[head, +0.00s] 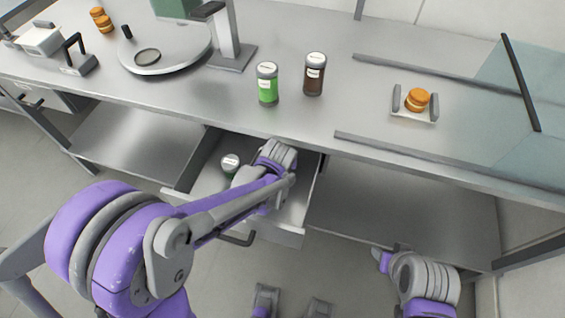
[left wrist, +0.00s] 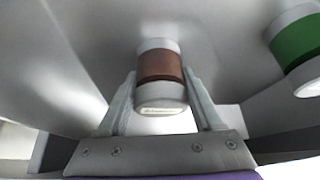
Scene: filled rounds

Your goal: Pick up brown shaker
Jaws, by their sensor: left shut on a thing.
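A brown shaker (left wrist: 160,65) with a pale cap stands between the fingers of my left gripper (left wrist: 159,78), which is shut on it. In the head view my left wrist reaches down into the open drawer, and it hides the fingers and the held shaker. A green shaker (left wrist: 296,38) is beside it in the left wrist view, apart from the fingers. A white-topped shaker (head: 230,162) shows in the drawer in the head view. Another brown shaker (head: 315,74) stands upright on the counter.
The open drawer (head: 200,172) has walls close around my left wrist. A green shaker (head: 267,84) stands on the counter (head: 190,95) above it. A small tray (head: 414,118) with a round orange-brown item (head: 417,100) lies to the right, near glass panels.

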